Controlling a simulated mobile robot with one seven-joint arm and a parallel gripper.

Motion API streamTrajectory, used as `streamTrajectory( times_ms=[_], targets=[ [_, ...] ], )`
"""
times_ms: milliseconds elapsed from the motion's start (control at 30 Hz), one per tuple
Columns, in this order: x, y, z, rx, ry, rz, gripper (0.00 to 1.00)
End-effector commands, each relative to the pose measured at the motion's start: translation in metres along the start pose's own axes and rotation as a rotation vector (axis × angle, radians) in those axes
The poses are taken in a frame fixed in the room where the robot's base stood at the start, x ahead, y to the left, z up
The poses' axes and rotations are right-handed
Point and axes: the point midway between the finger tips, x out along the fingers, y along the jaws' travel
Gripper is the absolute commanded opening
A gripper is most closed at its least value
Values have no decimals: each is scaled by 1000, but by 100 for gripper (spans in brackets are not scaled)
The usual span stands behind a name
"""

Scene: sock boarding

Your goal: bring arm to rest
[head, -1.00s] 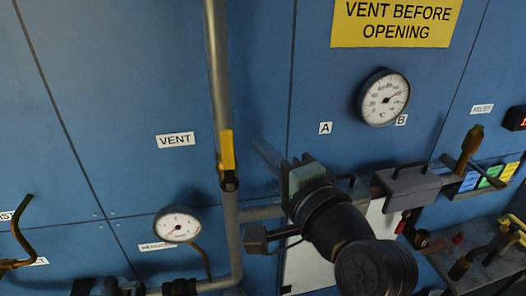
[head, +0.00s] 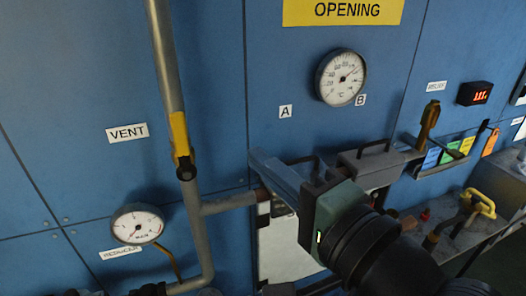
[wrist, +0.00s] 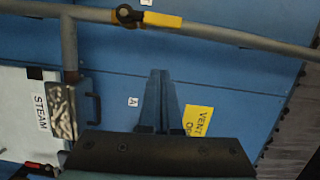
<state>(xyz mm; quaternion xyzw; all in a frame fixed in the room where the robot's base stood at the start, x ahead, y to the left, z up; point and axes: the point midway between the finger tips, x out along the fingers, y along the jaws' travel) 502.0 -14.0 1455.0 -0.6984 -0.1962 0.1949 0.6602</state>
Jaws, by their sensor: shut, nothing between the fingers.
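My gripper (head: 262,160) reaches up and left from the lower right in the head view, in front of the blue panel (head: 85,75). Its fingers are together with nothing between them, and they show dark in the wrist view (wrist: 161,75). It appears apart from the grey pipe (head: 168,60) and the yellow-handled vent valve (head: 180,140), which are to its left. The yellow handle also shows at the top of the wrist view (wrist: 162,19). My arm hides part of the panel's lower right.
A temperature gauge (head: 341,77) is above my gripper, and a reducer gauge (head: 138,224) is at lower left. Grey boxes with handles (head: 378,160) and a brass lever (head: 428,124) stand out at right. A white STEAM door (wrist: 30,110) shows in the wrist view.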

Motion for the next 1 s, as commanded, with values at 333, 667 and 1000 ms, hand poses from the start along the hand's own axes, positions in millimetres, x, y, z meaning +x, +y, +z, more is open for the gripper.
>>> streamTrajectory(
  times_ms=[333, 667, 1000],
  targets=[
    [15, -84, -10, -790, 425, -150, 0],
    [-36, -185, 30, -1530, 987, -199, 0],
    [-47, -198, 37, -1619, 1076, -186, 0]
  ],
)
